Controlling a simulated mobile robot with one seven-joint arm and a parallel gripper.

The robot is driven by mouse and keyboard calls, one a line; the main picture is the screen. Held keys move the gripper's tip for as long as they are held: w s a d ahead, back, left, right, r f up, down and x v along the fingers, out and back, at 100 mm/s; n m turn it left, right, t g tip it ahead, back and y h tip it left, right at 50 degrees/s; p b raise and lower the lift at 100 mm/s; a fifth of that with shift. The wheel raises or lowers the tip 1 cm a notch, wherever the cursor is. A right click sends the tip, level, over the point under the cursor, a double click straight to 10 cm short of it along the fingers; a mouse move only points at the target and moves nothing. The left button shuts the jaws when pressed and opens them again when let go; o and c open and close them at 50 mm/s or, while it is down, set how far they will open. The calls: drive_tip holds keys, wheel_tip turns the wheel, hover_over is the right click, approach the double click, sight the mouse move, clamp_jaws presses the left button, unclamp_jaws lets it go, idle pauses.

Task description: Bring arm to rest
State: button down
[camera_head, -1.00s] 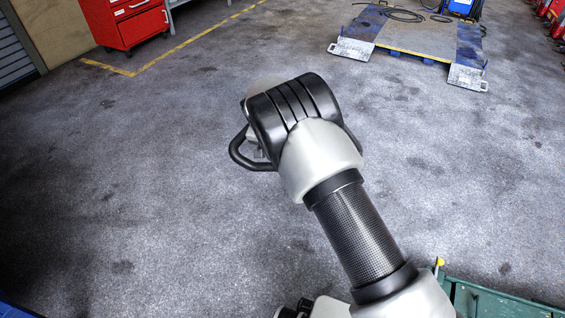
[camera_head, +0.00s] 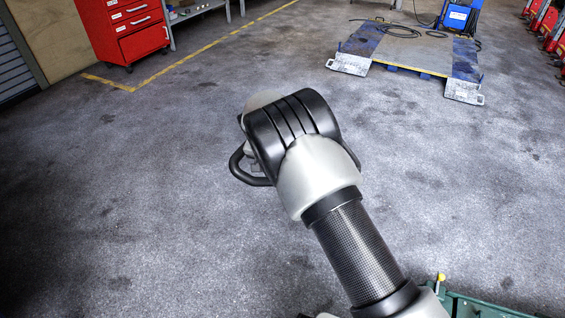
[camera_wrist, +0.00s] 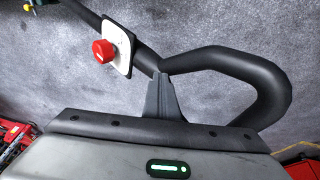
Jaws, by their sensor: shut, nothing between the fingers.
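My arm reaches up from the lower right of the head view, bent at a black and white joint over bare floor. The fingers of my gripper (camera_wrist: 163,98) show in the wrist view as a dark grey wedge, together and empty. In the head view my gripper is mostly hidden behind the wrist. In the wrist view a black tube loop lies beyond and to the right of the fingers. A red button (camera_wrist: 103,51) on a white plate sits on a black bar to their upper left; I cannot tell contact.
A green metal part (camera_head: 480,306) with a yellow knob (camera_head: 440,278) is at the lower right. A red tool cabinet (camera_head: 122,30) stands at the back left. A low blue ramp platform (camera_head: 412,52) lies at the back right.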

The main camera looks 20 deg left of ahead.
drive_tip(key=w+d+r+m, duration=0.1)
drive_tip(key=w+d+r, duration=0.1)
drive_tip(key=d+r, duration=1.25)
drive_tip(key=s+d+r+y, duration=0.1)
drive_tip(key=s+d+r, duration=0.4)
drive_tip(key=d+r, duration=0.7)
drive_tip(key=s+d+r+t, duration=0.1)
drive_tip(key=s+d+r, duration=0.1)
drive_tip(key=s+d, duration=0.45)
drive_tip(key=s+d+r+p, duration=0.1)
drive_tip(key=s+d+r, duration=0.25)
drive_tip(key=s, duration=0.65)
drive_tip(key=s+d+r+t, duration=0.1)
drive_tip(key=s+d+r, duration=0.1)
drive_tip(key=s+d, duration=0.55)
wheel_tip(320, 180, up, 23)
drive_tip(key=a+p, duration=0.1)
drive_tip(key=p, duration=2.2)
drive_tip(key=shift+s+a+n, duration=0.3)
drive_tip(key=shift+s+a, duration=0.05)
drive_tip(key=shift+s, duration=0.1)
drive_tip(key=shift+d, duration=0.1)
